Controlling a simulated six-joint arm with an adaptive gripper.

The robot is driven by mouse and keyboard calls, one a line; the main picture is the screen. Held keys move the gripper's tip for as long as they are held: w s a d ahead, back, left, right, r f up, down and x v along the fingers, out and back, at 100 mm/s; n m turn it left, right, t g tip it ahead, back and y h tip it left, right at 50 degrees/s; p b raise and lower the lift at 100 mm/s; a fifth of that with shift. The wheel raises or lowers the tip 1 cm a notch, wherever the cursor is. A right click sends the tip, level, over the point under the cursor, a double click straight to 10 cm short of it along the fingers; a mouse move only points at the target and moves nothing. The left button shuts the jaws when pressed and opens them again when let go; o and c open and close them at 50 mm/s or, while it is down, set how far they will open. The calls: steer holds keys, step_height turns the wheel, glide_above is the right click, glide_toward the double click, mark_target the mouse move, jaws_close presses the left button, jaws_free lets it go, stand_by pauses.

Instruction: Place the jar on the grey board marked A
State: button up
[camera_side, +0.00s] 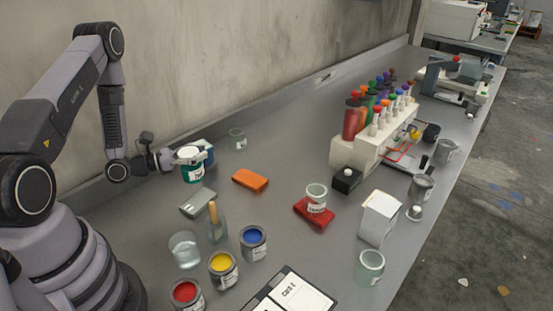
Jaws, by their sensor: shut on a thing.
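My gripper (190,156) is at the left, near the wall, shut on a small jar (192,175) with a teal-and-white look. It holds the jar upright, apparently above the bench. A grey board (198,202) lies on the bench just below and in front of the jar in the picture. It looks bare, and no letter on it is readable. A dark blue thing (208,150) shows partly behind my gripper; I cannot tell what it is.
An orange board (250,180) lies to the right; a red board (318,222) bears another jar (316,196). A brush (214,225), a glass beaker (185,250) and open paint tins (223,268) stand close in front of the grey board. A bottle rack (350,154) stands farther right.

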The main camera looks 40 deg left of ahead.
mark_target(204, 175)
step_height(204, 175, down, 7)
steer(key=shift+f, duration=0.15)
stand_by(0.4)
steer(key=o, duration=1.4)
steer(key=shift+f, duration=0.15)
